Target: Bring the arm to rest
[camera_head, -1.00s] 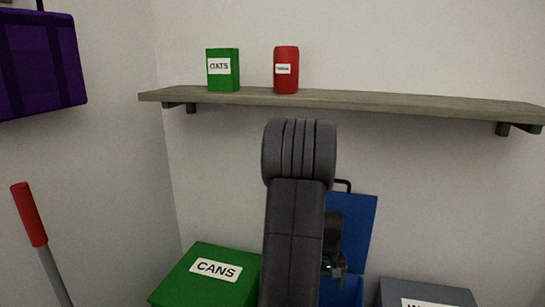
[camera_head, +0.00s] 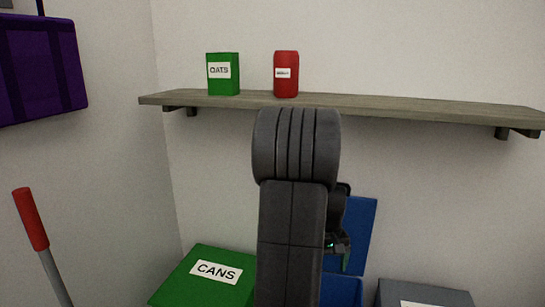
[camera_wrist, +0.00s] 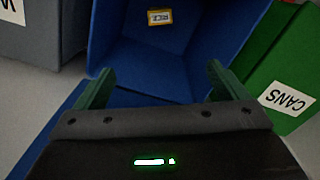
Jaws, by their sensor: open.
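My arm rises in the middle of the head view, its thick elbow just under the shelf. My gripper (camera_wrist: 161,86) is open and empty in the wrist view, with its two green fingers apart. In the head view my gripper (camera_head: 344,262) shows only partly beside the arm, in front of the blue bin's raised lid (camera_head: 359,228). The open blue bin (camera_wrist: 210,38) lies beyond the fingers. A small yellow-edged item with a white label (camera_wrist: 160,17) shows inside it, apart from the fingers.
A green CANS bin (camera_head: 203,288) stands left of the blue bin, and a grey bin (camera_head: 425,293) right. A wall shelf (camera_head: 400,104) above holds a green OATS box (camera_head: 223,85) and a red can (camera_head: 286,88). A purple bag (camera_head: 40,70) and red-handled pole (camera_head: 30,218) are at left.

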